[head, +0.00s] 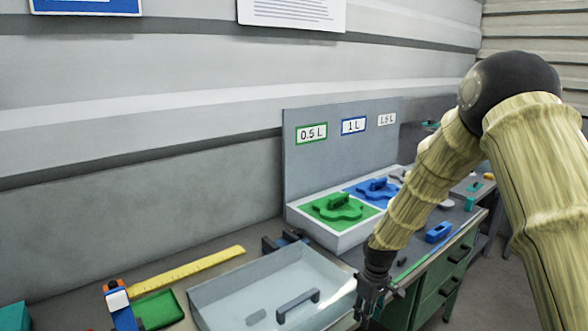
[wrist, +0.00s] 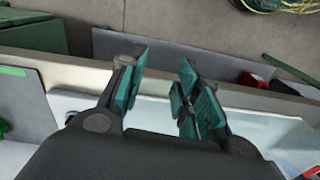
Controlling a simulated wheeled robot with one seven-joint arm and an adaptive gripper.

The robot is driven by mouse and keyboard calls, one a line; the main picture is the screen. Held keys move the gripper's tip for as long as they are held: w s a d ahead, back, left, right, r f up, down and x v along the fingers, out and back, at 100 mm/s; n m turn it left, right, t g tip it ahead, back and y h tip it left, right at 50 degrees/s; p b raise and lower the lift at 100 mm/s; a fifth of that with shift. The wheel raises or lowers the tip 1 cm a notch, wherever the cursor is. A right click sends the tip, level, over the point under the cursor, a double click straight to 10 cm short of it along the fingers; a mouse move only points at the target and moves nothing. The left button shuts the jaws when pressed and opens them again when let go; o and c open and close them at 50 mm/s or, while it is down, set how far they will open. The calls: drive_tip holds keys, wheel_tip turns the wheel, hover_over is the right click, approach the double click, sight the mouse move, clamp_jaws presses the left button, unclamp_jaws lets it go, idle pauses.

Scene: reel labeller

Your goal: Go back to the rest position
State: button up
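My gripper (head: 370,304) hangs at the end of my arm, pointing down, beside the right end of the grey-white tray (head: 225,283) on the bench. In the wrist view my gripper (wrist: 163,88) shows its teal finger pads set apart, with nothing between them. Behind the fingers in that view are a bench edge (wrist: 70,70) and the floor (wrist: 200,30). My arm comes in from the right of the head view.
A dark handle piece (head: 298,303) lies in the tray. Behind it stands a white box with green (head: 340,208) and blue (head: 376,190) shapes, under a labelled panel (head: 340,150). A yellow ruler (head: 185,271) and green tray (head: 158,309) lie left. A blue block (head: 438,232) lies right.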

drive_tip(key=s+f+m, duration=0.2)
drive_tip(key=s+f, duration=0.9)
drive_tip(key=f, duration=0.3)
drive_tip(key=s+d+f+m, duration=0.1)
drive_tip(key=s+f, duration=0.4)
drive_tip(key=s, duration=1.1)
drive_tip(key=s+f+m+b, duration=0.1)
drive_tip(key=s+f+m, duration=0.3)
drive_tip(key=s, duration=1.2)
drive_tip(key=shift+s+d+f, duration=0.3)
drive_tip(key=shift+d+f, duration=0.1)
drive_tip(key=shift+f, duration=0.5)
drive_tip(key=shift+w+a, duration=0.1)
